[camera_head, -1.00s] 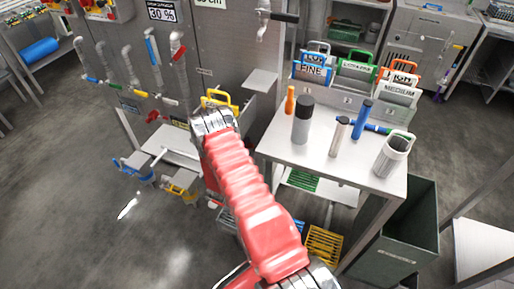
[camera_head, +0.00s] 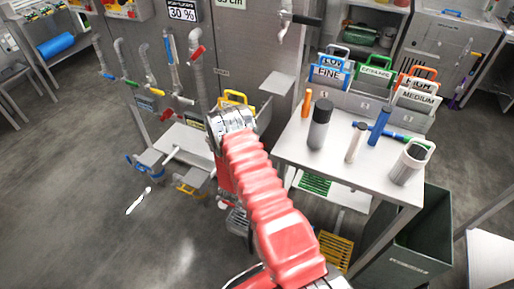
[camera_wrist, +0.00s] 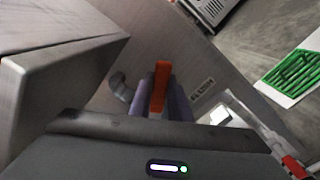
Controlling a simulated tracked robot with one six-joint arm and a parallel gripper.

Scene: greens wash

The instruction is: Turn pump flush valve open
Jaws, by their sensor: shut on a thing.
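In the wrist view, my gripper (camera_wrist: 161,98) has its two purplish fingers closed around a narrow orange handle (camera_wrist: 161,75), which stands up between them. A grey pipe elbow (camera_wrist: 120,88) shows just left of the fingers against a metal panel. How far the handle is turned cannot be told. In the head view, my red arm reaches down beside the steel cabinet, and its wrist hides the fingers and the handle.
A steel table (camera_head: 345,165) with bottles and tools stands right of my arm, with a dark green bin (camera_head: 425,235) beside it. Pipes with a red valve handle (camera_head: 196,53) line the cabinet at left. Open floor lies at lower left, with a white utensil (camera_head: 138,201) on it.

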